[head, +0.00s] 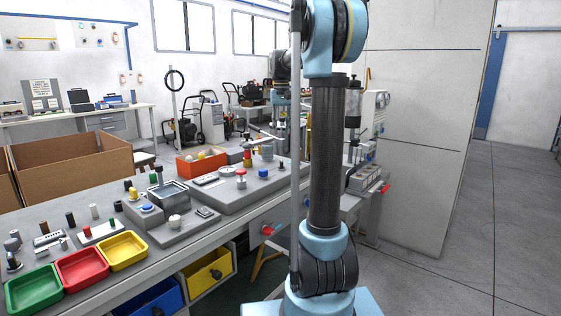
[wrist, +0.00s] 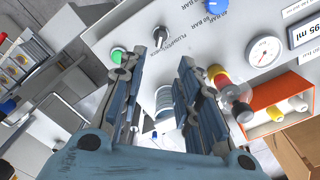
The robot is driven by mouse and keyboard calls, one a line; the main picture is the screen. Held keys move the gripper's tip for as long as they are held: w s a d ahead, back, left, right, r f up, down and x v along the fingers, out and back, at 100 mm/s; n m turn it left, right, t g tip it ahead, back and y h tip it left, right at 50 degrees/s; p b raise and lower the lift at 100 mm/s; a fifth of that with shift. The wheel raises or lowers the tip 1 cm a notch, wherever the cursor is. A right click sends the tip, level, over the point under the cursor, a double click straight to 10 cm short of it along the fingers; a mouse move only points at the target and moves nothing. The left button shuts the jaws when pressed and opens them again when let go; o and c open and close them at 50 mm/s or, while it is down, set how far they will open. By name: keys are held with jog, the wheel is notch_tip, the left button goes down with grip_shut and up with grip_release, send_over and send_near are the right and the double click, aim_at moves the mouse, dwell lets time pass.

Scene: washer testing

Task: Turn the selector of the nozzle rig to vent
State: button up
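The nozzle rig (wrist: 225,30) is a pale panel filling the upper part of the wrist view. I cannot tell whether the left tip touches the knob. In the head view, the rig's grey base (head: 222,192) lies on the bench, partly hidden by my arm.
On the panel are a green button (wrist: 117,57), a gauge (wrist: 263,50) and a display (wrist: 306,33). A red and yellow fitting (wrist: 222,82) stands near the right finger. An orange bin (head: 196,165) is behind the rig. Coloured trays (head: 82,270) line the bench's near left.

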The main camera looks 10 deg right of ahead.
aim_at(281, 164)
notch_tip(281, 164, down, 14)
jog(key=shift+r, duration=0.1)
dwell(0.4)
jog(key=shift+c, duration=0.2)
grip_shut()
